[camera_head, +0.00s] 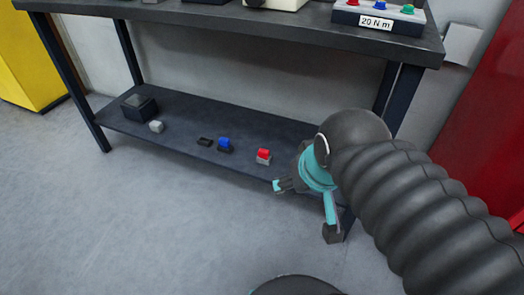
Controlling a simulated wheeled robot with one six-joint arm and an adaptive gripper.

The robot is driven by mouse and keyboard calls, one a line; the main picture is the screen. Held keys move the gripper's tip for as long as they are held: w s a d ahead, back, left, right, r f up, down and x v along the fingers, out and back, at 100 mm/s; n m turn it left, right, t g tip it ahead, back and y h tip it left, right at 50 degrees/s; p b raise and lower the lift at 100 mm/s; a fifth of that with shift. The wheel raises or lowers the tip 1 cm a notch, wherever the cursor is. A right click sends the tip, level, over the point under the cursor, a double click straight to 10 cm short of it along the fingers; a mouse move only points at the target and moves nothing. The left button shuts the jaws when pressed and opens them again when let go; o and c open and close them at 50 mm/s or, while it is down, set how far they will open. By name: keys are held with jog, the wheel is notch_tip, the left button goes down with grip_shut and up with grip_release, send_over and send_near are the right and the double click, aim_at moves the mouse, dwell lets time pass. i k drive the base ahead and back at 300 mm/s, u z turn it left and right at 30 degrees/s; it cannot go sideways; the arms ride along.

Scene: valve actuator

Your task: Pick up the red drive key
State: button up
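The red drive key (263,153) sits on the lower shelf, toward its right half, with a grey lower part under the red. My gripper (304,209) is to the right of and nearer than the key, in front of the shelf's right end. Its two teal fingers with dark tips are spread wide apart, and nothing shows between them. The key is clear of the fingers.
The lower shelf (190,113) also bears a blue key (224,144), a dark piece (205,142), a light grey piece (156,126) and a dark box (139,106). The tabletop (280,23) overhangs it. A table leg stands behind my arm. Open floor lies in front.

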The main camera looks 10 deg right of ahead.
aim_at(263, 153)
jog(key=z, duration=0.05)
jog(key=k, duration=0.6)
jog(key=u, duration=0.7)
jog(key=i, duration=1.35)
jog(key=z, duration=0.7)
